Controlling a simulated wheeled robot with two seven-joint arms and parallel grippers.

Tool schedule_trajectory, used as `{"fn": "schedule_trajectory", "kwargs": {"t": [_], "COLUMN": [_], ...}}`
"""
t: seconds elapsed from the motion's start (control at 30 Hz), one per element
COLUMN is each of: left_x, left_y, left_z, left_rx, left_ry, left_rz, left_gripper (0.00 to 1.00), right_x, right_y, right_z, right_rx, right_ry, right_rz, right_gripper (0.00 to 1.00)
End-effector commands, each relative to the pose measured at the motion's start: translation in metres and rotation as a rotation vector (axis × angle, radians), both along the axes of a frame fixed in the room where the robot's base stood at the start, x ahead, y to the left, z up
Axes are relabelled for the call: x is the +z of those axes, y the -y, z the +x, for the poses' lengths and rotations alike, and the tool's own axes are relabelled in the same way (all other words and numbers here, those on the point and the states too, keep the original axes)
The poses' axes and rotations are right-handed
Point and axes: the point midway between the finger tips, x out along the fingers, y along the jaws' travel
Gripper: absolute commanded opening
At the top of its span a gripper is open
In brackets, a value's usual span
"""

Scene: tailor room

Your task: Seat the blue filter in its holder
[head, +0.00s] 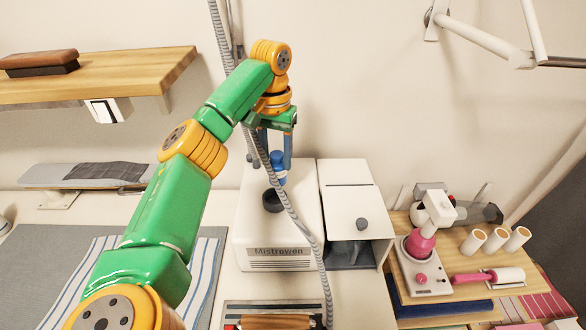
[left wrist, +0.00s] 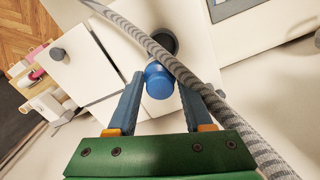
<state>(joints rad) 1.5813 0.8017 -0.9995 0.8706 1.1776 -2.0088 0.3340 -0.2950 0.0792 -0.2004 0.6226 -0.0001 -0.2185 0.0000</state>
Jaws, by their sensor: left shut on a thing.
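The blue filter (head: 278,163) is held between the fingers of my left gripper (head: 274,158), above the white machine marked "Mistrowen" (head: 278,240). It also shows in the left wrist view (left wrist: 158,82), between the blue fingertips. The likely holder is a dark round opening (head: 272,200) on the machine's top. The filter is above and apart from it in the head view. In the left wrist view the opening (left wrist: 166,42) lies just beyond the filter, partly behind the grey hose. My right gripper is not in view.
A ribbed grey hose (head: 290,208) hangs down across the machine, close to the filter. A white box with a knob (head: 350,198) stands at its right. A wooden shelf (head: 440,245) farther right bears a pink device and white rolls. An ironing board (head: 85,175) is at the left.

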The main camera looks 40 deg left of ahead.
Motion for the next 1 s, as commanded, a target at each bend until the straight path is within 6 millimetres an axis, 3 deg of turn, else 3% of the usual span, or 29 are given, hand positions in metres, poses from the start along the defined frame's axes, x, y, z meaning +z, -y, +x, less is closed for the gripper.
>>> {"fn": "schedule_trajectory", "kwargs": {"t": [0.27,0.5,1.0], "left_x": [-0.022,-0.052,-0.060], "left_y": [-0.005,-0.004,-0.003], "left_z": [-0.005,-0.002,-0.003], "left_rx": [0.006,0.007,0.006], "left_ry": [0.002,-0.001,-0.003], "left_rz": [0.002,0.001,0.000], "left_gripper": [0.00,0.00,0.00], "right_x": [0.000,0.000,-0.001], "right_y": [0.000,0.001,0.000], "right_z": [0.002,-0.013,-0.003], "right_rx": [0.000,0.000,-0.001], "right_ry": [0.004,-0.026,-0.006], "right_rz": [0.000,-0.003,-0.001], "right_gripper": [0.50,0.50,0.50]}}
